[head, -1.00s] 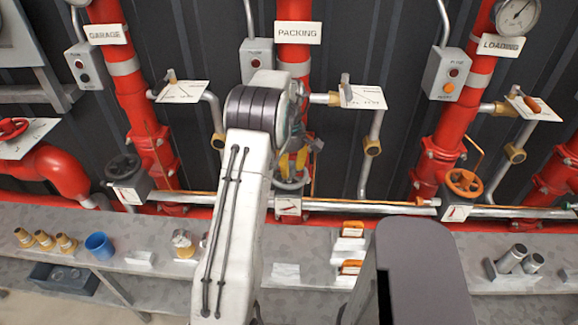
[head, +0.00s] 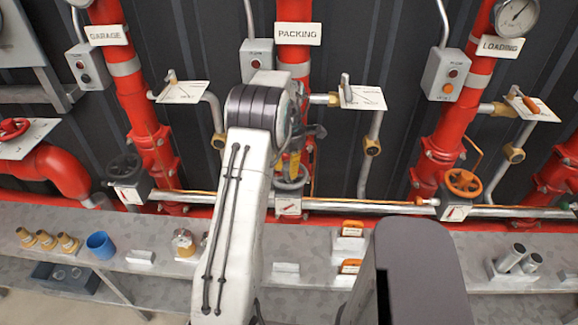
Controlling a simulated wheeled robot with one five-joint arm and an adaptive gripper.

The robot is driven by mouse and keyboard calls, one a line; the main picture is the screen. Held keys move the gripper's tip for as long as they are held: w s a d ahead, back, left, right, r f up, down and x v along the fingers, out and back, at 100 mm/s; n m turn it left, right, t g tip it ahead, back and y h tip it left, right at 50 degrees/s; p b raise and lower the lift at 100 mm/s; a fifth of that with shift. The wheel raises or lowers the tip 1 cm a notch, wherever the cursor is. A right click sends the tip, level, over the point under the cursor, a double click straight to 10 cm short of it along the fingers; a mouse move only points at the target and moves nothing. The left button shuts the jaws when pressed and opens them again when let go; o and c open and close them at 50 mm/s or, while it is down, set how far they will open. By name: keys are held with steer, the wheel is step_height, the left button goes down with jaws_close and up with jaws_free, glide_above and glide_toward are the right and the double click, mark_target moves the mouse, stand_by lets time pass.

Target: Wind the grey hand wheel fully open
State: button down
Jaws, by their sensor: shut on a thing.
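The grey hand wheel (head: 291,187) sits on the valve low on the red PACKING pipe, in the middle of the head view. My gripper (head: 294,170) is at this wheel from above and shut on it. Its yellow and dark parts show just right of my arm. My arm's wrist hides part of the gripper and of the wheel's left and upper side. A white plate with a red pointer (head: 288,206) is below the wheel.
A black wheel (head: 124,166) is under the GARAGE pipe, an orange wheel (head: 464,183) under the LOADING pipe, and a red wheel (head: 13,128) at far left. A grey shelf (head: 220,270) with fittings and a blue cup (head: 100,245) runs below the pipes.

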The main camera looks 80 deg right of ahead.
steer(key=shift+a+f, duration=0.15)
steer(key=n, duration=0.3)
steer(key=shift+n, duration=0.4)
steer(key=n, duration=0.4)
steer(key=shift+p, duration=0.3)
steer(key=c, duration=1.3)
jaws_free()
steer(key=shift+o, duration=1.3)
